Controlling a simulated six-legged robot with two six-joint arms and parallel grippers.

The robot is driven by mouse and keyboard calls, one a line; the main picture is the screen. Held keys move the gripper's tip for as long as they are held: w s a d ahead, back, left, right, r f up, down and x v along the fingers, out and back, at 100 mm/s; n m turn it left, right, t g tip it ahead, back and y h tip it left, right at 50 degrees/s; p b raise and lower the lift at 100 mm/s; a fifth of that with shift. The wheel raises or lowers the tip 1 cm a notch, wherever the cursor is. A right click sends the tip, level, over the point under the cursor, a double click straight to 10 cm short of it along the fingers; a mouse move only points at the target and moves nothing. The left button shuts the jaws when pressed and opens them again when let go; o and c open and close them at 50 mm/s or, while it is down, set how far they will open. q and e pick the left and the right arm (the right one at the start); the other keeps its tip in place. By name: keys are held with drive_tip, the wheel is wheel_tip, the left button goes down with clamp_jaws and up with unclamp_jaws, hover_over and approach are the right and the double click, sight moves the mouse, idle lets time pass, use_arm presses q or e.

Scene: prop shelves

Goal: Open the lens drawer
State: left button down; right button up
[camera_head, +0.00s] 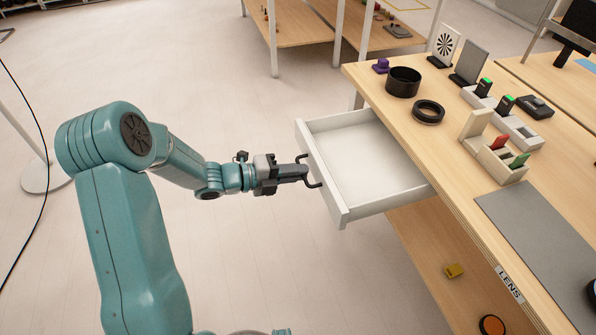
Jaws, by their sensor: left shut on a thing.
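The lens drawer (368,165) is a white drawer under the wooden table top, pulled well out to the left. Its inside, as far as it shows, is empty. A dark bar handle (314,184) is on its front panel. My left gripper (304,172) is at the drawer front, its fingers shut on the handle. A "LENS" label (509,284) is on the table's front edge. My right gripper does not show.
On the table (448,168) stand a black cylinder (403,82), a black ring (428,111), a card box (496,158) and battery chargers (513,126). Open floor lies left of the drawer.

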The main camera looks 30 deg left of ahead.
use_arm(q)
drive_tip(key=c, duration=1.2)
unclamp_jaws()
drive_tip(key=shift+a, duration=0.1)
drive_tip(key=p+v, duration=0.1)
drive_tip(key=v, duration=1.5)
drive_tip(key=shift+s, duration=0.15)
